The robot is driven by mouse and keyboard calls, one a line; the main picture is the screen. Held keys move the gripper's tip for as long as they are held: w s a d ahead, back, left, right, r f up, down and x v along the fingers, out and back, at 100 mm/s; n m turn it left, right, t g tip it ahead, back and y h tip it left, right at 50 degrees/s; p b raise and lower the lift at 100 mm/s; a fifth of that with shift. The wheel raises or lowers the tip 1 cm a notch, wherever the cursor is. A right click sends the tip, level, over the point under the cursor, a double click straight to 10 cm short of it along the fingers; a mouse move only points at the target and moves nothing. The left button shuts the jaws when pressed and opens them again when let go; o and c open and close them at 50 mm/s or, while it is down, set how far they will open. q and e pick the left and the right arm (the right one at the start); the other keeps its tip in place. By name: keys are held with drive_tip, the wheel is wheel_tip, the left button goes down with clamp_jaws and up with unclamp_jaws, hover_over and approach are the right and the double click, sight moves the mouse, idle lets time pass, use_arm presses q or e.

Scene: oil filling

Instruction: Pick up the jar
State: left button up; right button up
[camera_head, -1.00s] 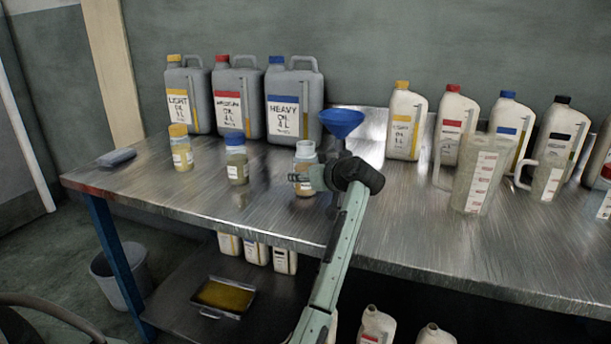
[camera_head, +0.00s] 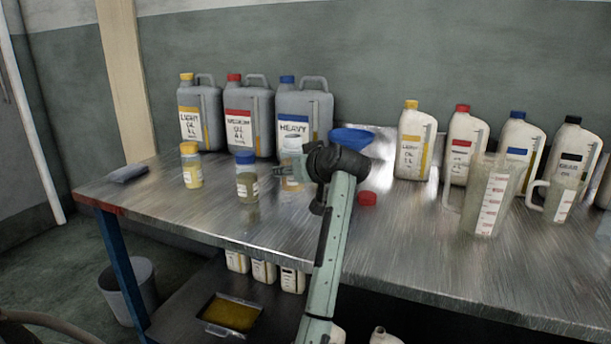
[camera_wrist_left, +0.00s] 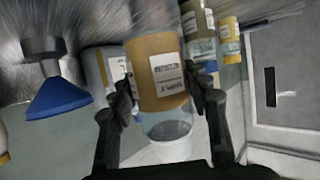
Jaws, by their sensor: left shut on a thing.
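In the left wrist view, which is upside down, the jar (camera_wrist_left: 160,85) with a white label sits between the two fingers of the left gripper (camera_wrist_left: 158,80). My right gripper is not in view.
A blue-capped jar (camera_head: 247,180) and yellow-capped jar (camera_head: 192,168) stand left on the metal table (camera_head: 200,225). Three grey canisters (camera_head: 249,120), a blue funnel (camera_head: 350,139) and a red cap (camera_head: 367,198) are behind or beside. White bottles (camera_head: 415,145) and measuring jugs (camera_head: 488,200) stand right.

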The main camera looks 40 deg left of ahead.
use_arm(q)
drive_tip(key=s+a+r, duration=0.3)
drive_tip(key=s, duration=0.2)
drive_tip(key=shift+a+r, duration=0.35)
